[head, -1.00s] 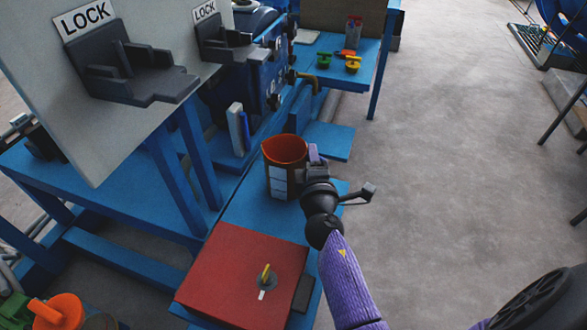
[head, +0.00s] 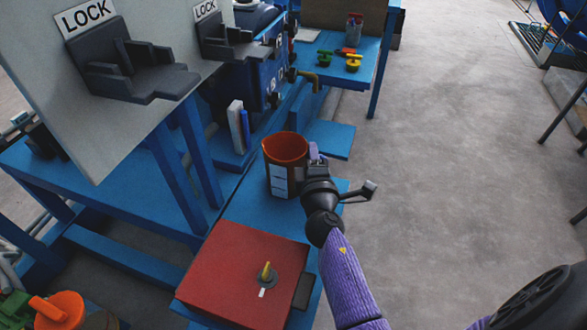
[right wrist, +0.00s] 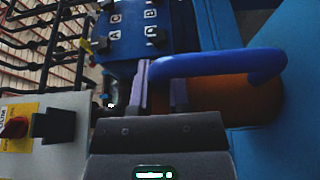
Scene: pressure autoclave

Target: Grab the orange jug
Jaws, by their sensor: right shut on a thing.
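The orange jug (head: 283,150) stands upright on the low blue shelf, with a pale label on its near side. In the right wrist view its orange body (right wrist: 235,98) lies behind its curved blue handle (right wrist: 225,64). My right gripper (head: 315,154) is at the right side of the jug, shut on its handle. In the right wrist view the purple fingers (right wrist: 161,88) are around one end of the handle. The handle is mostly hidden by the gripper in the head view. My left gripper is not in view.
A red box with a yellow knob (head: 235,265) is on the near end of the blue shelf (head: 245,205). A grey panel with LOCK holders (head: 140,75) rises at the left. Small valves (head: 353,63) sit on the far blue table.

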